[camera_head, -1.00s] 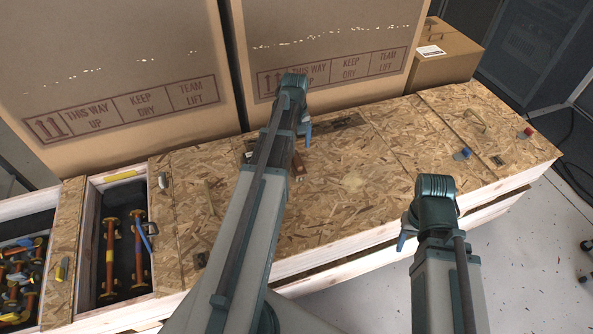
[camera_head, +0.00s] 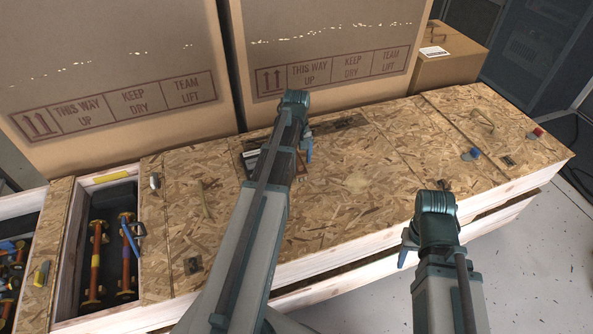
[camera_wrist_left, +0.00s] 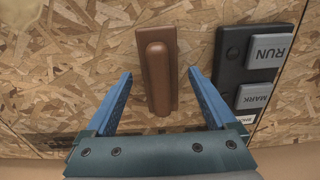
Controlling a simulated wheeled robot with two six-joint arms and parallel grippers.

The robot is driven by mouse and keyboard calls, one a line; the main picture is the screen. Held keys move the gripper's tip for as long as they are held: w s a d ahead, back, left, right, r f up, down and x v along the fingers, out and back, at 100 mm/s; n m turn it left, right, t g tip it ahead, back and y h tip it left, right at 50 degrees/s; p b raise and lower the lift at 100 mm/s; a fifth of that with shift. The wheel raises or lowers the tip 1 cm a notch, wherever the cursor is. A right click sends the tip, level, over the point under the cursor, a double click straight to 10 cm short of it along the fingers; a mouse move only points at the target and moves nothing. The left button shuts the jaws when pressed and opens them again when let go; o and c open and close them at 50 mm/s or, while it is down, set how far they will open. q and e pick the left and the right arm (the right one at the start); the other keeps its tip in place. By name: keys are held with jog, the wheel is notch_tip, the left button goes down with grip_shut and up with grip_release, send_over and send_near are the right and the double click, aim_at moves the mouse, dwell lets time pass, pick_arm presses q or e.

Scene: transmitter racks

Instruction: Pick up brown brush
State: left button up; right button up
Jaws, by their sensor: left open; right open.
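The brown brush (camera_wrist_left: 157,75) lies on the wood-chip board in the left wrist view, its long rounded grip running up and down the picture. My left gripper (camera_wrist_left: 158,73) is open, with one blue finger on each side of the brush and a gap on both sides. It holds nothing. In the head view, my left gripper (camera_head: 307,148) hangs over the middle of the crate top, and my arm hides most of the spot beneath it. My right gripper (camera_head: 408,248) is at the front edge of the crate, mostly hidden by its own wrist.
A dark device with RUN and MARK buttons (camera_wrist_left: 262,65) lies close right of the brush. Large cardboard boxes (camera_head: 110,70) stand behind. An open compartment (camera_head: 115,195) at left holds orange-brown tools. Red and blue knobs (camera_head: 471,154) lie at right. The board's middle right is clear.

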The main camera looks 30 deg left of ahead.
pick_arm(q)
jog(key=shift+f, duration=0.45)
jog(key=shift+r, duration=0.1)
pick_arm(e)
jog(key=shift+f, duration=0.3)
pick_arm(q)
grip_shut()
jog(key=shift+r, duration=0.15)
pick_arm(e)
jog(key=shift+r, duration=0.15)
pick_arm(q)
notch_tip(320, 180, up, 10)
jog(key=p, duration=1)
pick_arm(e)
notch_tip(320, 180, up, 10)
